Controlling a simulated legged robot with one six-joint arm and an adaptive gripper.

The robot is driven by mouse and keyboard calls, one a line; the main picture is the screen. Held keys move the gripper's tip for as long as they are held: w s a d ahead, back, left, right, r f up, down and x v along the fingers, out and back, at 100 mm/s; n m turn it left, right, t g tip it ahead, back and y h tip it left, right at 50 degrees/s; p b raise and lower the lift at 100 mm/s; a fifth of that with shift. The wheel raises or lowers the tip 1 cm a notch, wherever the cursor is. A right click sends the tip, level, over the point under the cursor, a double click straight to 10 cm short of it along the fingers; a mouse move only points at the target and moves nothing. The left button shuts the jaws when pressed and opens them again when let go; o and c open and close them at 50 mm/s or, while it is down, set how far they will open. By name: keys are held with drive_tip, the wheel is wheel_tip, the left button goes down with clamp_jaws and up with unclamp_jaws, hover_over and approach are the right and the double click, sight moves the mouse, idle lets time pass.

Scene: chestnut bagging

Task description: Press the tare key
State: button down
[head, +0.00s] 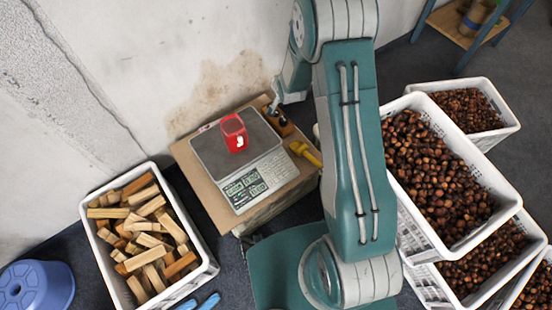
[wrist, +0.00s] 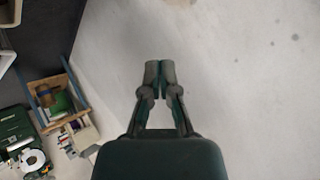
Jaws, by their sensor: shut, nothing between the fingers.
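A grey and white scale (head: 210,160) sits on a box with a wooden top. A red container (head: 234,122) with a white mark stands on its weighing plate. The key panel (head: 245,187) is on the scale's front edge; I cannot tell the tare key from the others. My gripper (wrist: 160,68) is shut and empty in the wrist view, in front of a pale wall. In the head view the end of my arm hangs behind the scale's right back corner, apart from the key panel. The fingertips are too small to make out there.
A yellow-handled tool (head: 305,152) lies right of the scale. Crates of chestnuts (head: 408,205) stand at the right. A white crate of wood pieces (head: 204,266) and a blue stool (head: 35,285) are at the left. A wooden shelf (wrist: 70,118) shows in the wrist view.

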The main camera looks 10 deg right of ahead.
wheel_tip(320, 180, down, 17)
drive_tip(key=s+m+t, duration=0.1)
drive_tip(key=s+m, duration=0.1)
drive_tip(key=m+t, duration=0.2)
hover_over(276, 159)
drive_tip(key=s+d, duration=0.1)
drive_tip(key=s, duration=0.3)
wheel_tip(276, 159, down, 14)
drive_tip(key=shift+d+r+y, duration=0.15)
drive_tip(key=shift+r+y, duration=0.05)
drive_tip(key=shift+y, duration=0.1)
drive_tip(key=shift+w+f, duration=0.1)
drive_tip(key=shift+w+a+f, duration=0.2)
drive_tip(key=shift+w+f, duration=0.2)
drive_tip(key=shift+f, duration=0.95)
drive_tip(key=shift+w+a+f, duration=0.15)
drive_tip(key=shift+w+f, duration=0.3)
drive_tip(key=shift+f, duration=0.95)
drive_tip(key=shift+w+a+f, duration=0.2)
drive_tip(key=shift+w+f, duration=0.2)
drive_tip(key=shift+f, duration=0.95)
drive_tip(key=shift+w+f, duration=0.1)
drive_tip(key=shift+f, duration=0.2)
